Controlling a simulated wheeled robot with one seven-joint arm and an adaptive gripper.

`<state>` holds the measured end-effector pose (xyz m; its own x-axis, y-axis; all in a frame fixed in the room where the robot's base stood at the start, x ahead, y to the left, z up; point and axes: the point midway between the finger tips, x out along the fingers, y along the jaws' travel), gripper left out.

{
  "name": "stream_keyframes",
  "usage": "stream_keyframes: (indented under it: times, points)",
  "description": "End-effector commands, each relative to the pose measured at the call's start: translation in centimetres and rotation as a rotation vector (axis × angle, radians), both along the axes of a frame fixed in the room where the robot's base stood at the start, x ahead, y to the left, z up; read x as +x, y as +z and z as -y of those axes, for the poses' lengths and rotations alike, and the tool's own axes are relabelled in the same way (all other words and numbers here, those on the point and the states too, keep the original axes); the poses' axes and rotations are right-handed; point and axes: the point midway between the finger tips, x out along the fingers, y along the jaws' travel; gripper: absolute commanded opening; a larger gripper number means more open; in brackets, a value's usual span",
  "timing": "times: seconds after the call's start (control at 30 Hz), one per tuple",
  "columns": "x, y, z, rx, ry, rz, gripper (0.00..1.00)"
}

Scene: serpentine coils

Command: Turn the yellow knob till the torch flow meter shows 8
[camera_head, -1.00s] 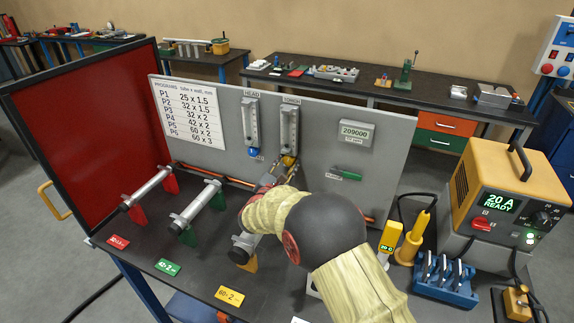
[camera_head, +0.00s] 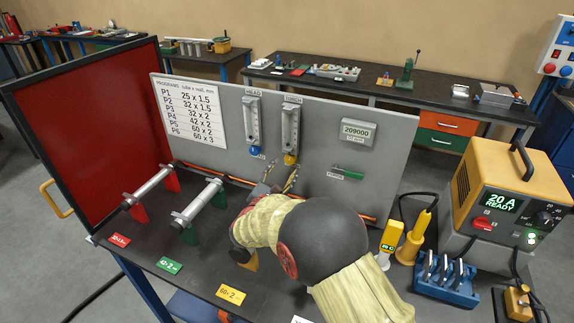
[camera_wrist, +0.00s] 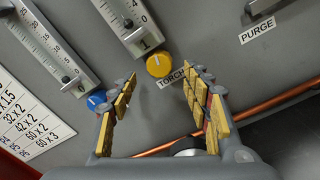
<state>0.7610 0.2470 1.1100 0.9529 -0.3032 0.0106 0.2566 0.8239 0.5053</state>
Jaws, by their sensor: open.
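The yellow knob (camera_head: 289,159) sits on the grey panel under the torch flow meter (camera_head: 291,126). In the wrist view the yellow knob (camera_wrist: 159,65) lies beyond my open fingertips, between them and a little above, touched by neither. The torch meter (camera_wrist: 128,22) shows only its lower part there.
The head flow meter (camera_head: 252,119) with its blue knob (camera_head: 255,151) is just left. A copper pipe (camera_wrist: 275,100) runs low along the panel. A green purge lever (camera_head: 348,172) is to the right. Tubes on stands (camera_head: 198,203) lie on the bench to the left.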

Motion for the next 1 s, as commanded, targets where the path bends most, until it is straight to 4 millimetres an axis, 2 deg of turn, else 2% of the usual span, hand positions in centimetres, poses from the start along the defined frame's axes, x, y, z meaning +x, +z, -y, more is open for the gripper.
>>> stream_keyframes:
  times: [0.03, 0.2, 0.4, 0.83, 0.97, 1.0]
  points:
    - [-1.1, 0.0, -0.5, 0.000, 0.004, 0.000, 0.49]
    - [-4.0, 0.0, -1.4, 0.000, 0.003, 0.001, 0.49]
    - [-6.0, -0.1, -1.9, 0.000, 0.001, 0.000, 0.49]
    - [-6.2, -0.2, -1.7, 0.000, -0.004, 0.000, 0.48]
    - [-5.3, -0.5, 0.6, 0.005, -0.039, 0.008, 0.48]
    - [-4.8, -0.4, 1.9, 0.010, -0.057, 0.013, 0.48]
